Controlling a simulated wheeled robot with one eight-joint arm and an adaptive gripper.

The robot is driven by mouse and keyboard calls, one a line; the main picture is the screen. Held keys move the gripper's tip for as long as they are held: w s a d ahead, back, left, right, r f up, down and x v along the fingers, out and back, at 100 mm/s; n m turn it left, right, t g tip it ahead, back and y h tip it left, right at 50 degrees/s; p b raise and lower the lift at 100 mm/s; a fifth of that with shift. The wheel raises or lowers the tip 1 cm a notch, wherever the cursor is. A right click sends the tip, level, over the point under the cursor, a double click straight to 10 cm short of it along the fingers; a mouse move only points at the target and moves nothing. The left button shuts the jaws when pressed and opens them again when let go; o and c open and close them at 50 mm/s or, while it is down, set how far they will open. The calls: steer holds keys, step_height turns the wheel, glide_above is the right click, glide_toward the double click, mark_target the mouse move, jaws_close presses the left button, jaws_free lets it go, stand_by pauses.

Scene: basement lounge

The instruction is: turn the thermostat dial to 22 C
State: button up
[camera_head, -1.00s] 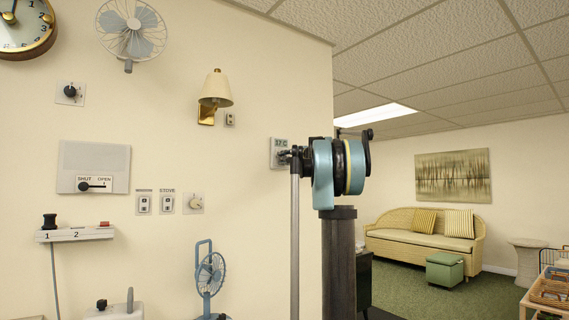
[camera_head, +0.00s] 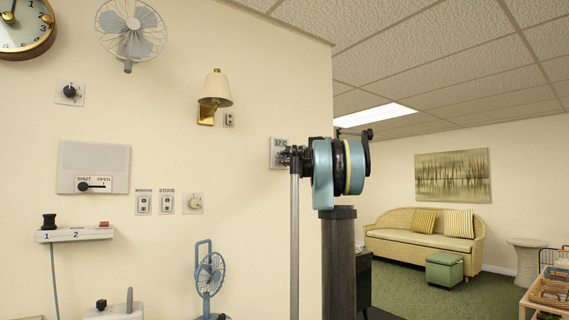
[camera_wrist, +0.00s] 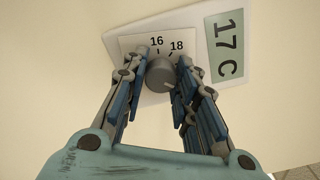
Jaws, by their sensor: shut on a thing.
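The thermostat (camera_wrist: 125,44) is a white plate on the wall with a grey dial (camera_wrist: 160,72). The marks 16 and 18 show above the dial; its other marks are hidden behind my gripper. The thermostat's display (camera_wrist: 226,46) reads 17 C. My gripper (camera_wrist: 162,74) is shut on the dial, with one blue-padded finger on each side of it. In the head view the thermostat (camera_head: 277,146) is at the wall's right edge, and my gripper (camera_head: 290,156) reaches it from the right; the fingers are small and partly hidden there.
Left on the same wall are another dial (camera_head: 195,203), switches (camera_head: 143,204), a lamp (camera_head: 214,98), a wall fan (camera_head: 132,35) and a shut/open lever panel (camera_head: 94,167). A blue fan (camera_head: 209,275) stands below. The wall ends just right of the thermostat.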

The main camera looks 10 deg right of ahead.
steer(key=shift+f, duration=0.1)
stand_by(0.3)
steer(key=o, duration=1.1)
steer(key=v, duration=1.2)
steer(key=shift+w+d, duration=0.1)
steer(key=shift+f, duration=0.1)
